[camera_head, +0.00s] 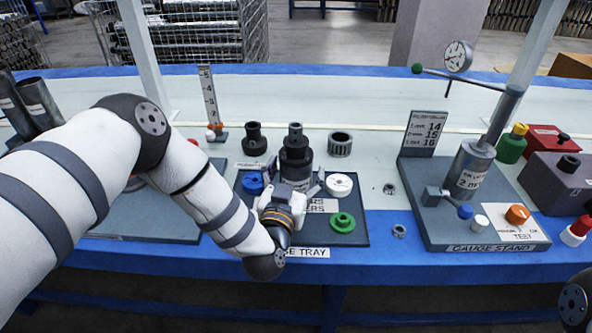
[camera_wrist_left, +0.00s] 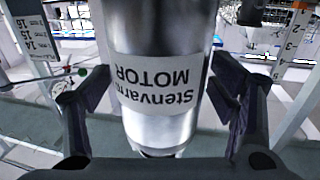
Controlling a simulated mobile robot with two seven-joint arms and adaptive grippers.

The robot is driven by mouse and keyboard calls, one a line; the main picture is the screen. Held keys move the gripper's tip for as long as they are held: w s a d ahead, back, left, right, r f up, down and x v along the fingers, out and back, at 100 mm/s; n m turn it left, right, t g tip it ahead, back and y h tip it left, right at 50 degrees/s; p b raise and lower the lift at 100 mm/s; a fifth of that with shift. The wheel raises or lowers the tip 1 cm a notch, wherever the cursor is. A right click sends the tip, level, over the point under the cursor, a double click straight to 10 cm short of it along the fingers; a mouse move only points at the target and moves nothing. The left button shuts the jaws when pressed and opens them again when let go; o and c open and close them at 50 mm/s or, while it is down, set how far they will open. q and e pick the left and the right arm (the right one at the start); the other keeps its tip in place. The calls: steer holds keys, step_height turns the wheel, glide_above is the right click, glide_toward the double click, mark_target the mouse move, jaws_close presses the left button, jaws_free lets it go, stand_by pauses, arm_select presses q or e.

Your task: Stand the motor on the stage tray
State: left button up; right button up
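The motor (camera_head: 297,172) is upright, with a dark stepped top and a silver body, over the back middle of the stage tray (camera_head: 352,238). My gripper hides its base, so contact with the tray cannot be seen. In the left wrist view the silver motor (camera_wrist_left: 160,75) appears upside down with its label facing the camera. My left gripper (camera_head: 291,190) reaches the motor from the front. Its fingers, also in the left wrist view (camera_wrist_left: 162,85), stand one on each side of the motor and look spread, with slight gaps. My right gripper is out of view.
On the tray are a blue part (camera_head: 252,183), a white ring (camera_head: 339,185) and a green part (camera_head: 342,222). Behind it stand a black part (camera_head: 254,140) and a grey ribbed ring (camera_head: 340,144). The gauge stand (camera_head: 425,235) is at the right.

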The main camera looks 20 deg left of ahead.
arm_select(q)
steer(key=shift+s+r, duration=0.1)
steer(key=shift+r, duration=0.05)
steer(key=s+d+p, duration=0.1)
steer(key=s, duration=1.1)
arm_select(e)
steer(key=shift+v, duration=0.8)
arm_select(q)
steer(key=shift+f, duration=0.2)
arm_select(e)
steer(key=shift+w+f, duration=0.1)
